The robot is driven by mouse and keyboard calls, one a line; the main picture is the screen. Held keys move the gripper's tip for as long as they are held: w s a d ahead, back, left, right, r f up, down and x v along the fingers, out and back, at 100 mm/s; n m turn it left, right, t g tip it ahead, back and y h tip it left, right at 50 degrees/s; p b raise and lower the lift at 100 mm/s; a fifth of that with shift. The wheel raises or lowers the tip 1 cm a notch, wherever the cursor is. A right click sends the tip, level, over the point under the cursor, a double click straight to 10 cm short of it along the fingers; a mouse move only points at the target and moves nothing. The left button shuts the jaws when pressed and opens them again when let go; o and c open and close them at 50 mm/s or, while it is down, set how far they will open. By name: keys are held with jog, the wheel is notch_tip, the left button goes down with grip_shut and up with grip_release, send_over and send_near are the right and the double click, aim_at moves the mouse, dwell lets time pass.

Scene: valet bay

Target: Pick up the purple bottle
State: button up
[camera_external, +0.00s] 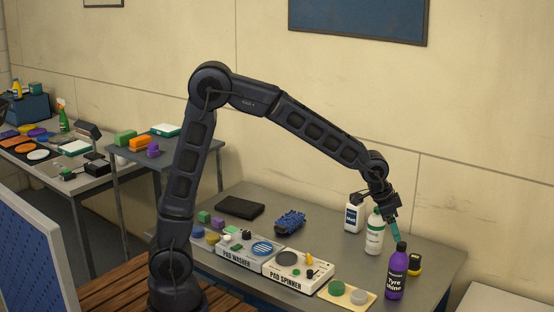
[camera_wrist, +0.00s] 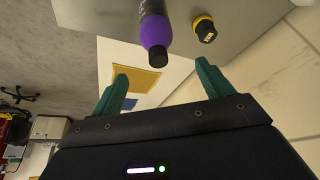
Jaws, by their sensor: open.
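The purple bottle (camera_external: 397,278) stands upright near the front right of the grey table, with a black cap and a label reading "Tyre Shine". It also shows in the wrist view (camera_wrist: 155,34) at the top, ahead of the fingers. My gripper (camera_external: 394,230) is above and slightly behind the bottle, close to its cap. In the wrist view my gripper (camera_wrist: 162,72) has its two teal fingers spread wide with nothing between them. The bottle lies beyond the fingertips, and its far part is cut off by the frame.
A yellow-and-black item (camera_external: 414,264) stands just right of the bottle. White bottles (camera_external: 375,236) (camera_external: 353,217) stand behind it. The table's right edge is near.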

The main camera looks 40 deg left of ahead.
aim_at(403, 251)
jog(key=x, duration=0.5)
jog(key=shift+x, duration=2.75)
jog(key=shift+s+d+r, duration=0.1)
jog(key=shift+d, duration=0.05)
grip_shut()
